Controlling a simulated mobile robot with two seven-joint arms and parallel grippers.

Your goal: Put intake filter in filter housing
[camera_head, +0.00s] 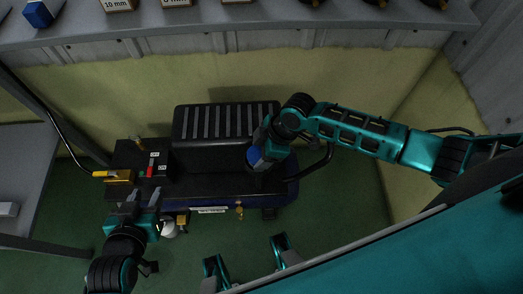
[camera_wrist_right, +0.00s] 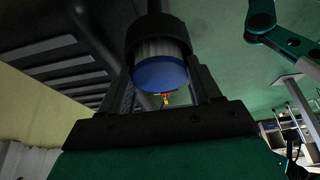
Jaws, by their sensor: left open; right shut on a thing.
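The intake filter (camera_wrist_right: 160,74) has a pale cylindrical body and a blue end cap. In the right wrist view it sits between the fingers of my right gripper (camera_wrist_right: 164,90), which is shut on it. A black round collar (camera_wrist_right: 158,32), which looks like the filter housing, surrounds the filter's far end. I cannot tell how deep the filter sits in it. In the head view the blue cap (camera_head: 254,157) shows beside my right gripper (camera_head: 262,153), at the right end of the machine; the arm hides the housing there. My left gripper (camera_head: 142,197) is open and empty at the machine's front left.
The machine has a ribbed black cover (camera_head: 222,123) and a blue base (camera_head: 280,196). A yellow-handled valve (camera_head: 112,175) and a red lever (camera_head: 150,168) are at its left. A grey shelf (camera_head: 240,28) with small items runs along the back. Green floor (camera_head: 340,205) is free at right.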

